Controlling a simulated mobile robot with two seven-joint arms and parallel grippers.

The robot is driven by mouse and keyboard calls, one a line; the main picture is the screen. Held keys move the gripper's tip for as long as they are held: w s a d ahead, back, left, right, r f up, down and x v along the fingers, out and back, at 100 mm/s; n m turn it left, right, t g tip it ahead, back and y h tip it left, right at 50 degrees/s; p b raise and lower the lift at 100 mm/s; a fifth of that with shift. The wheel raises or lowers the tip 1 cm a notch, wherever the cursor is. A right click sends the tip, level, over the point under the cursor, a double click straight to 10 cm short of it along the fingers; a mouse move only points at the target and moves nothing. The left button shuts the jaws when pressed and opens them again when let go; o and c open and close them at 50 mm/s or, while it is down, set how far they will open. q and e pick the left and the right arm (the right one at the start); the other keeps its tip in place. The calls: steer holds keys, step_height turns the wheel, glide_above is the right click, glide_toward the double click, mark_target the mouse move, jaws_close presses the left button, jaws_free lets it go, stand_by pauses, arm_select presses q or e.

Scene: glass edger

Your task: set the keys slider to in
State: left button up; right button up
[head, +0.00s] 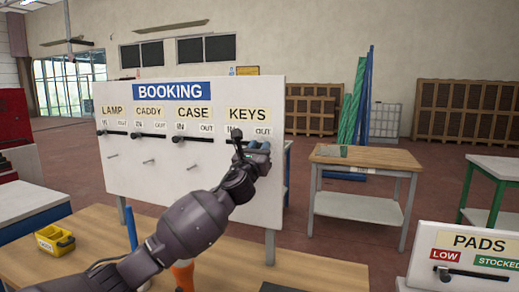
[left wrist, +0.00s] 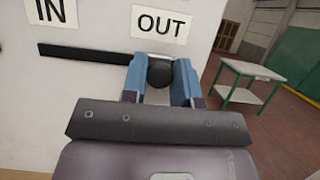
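The black keys slider track (left wrist: 85,54) runs under both labels. Its round black knob (left wrist: 160,72) is at the right, under OUT. My left gripper (left wrist: 160,80) has its blue fingers on either side of the knob, seemingly touching it. In the head view my left gripper (head: 252,148) covers the knob. My right gripper is in neither view.
The lamp (head: 112,132), caddy (head: 146,135) and case (head: 186,138) sliders sit left of the keys slider, with small pegs below. A yellow bin (head: 54,240) is on the table (head: 250,272). A PADS board (head: 470,255) stands at the lower right.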

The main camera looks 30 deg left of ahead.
arm_select(q)
jaws_close()
steer(key=shift+a, duration=0.25)
steer(key=s+a, duration=0.1)
steer(key=a, duration=0.5)
steer(key=s+a, duration=0.1)
steer(key=a, duration=0.3)
steer(key=shift+s+a, duration=0.1)
steer(key=shift+s, duration=0.2)
steer(key=shift+a+r, duration=0.1)
steer(key=shift+a, duration=0.05)
steer(key=shift+o, duration=0.9)
jaws_free()
steer(key=o, duration=0.3)
steer(key=shift+s+a, duration=0.1)
steer(key=shift+a, duration=0.05)
